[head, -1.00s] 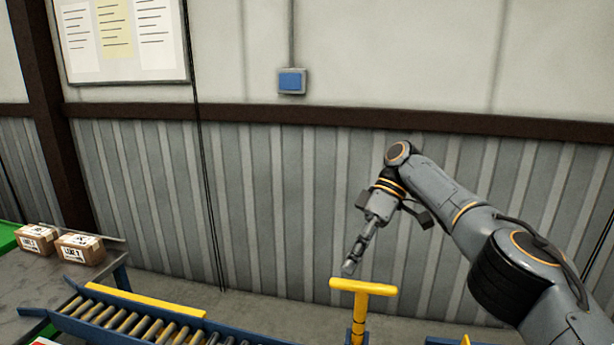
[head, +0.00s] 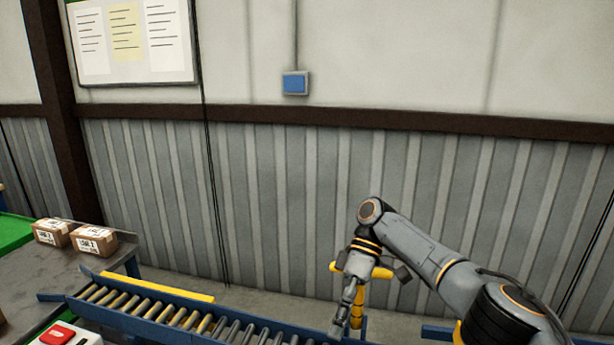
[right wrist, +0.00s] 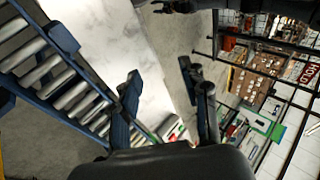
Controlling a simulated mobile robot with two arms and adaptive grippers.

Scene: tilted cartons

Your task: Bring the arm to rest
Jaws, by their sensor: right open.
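My right gripper (head: 341,331) hangs at the end of my right arm, low in the head view and just right of the middle, pointing down. It overlaps the right end of the roller conveyor in the picture; I cannot tell its height above it. In the right wrist view my right gripper (right wrist: 160,95) has its two dark fingers wide apart with nothing held between them. My left gripper is in neither view.
A yellow post (head: 357,306) shows partly hidden behind my right gripper. The roller conveyor (head: 150,318) with a yellow rail runs along the lower left. Two labelled cartons (head: 93,241) stand on a grey table (head: 50,275). A red button box (head: 62,336) is nearer. A corrugated wall stands behind.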

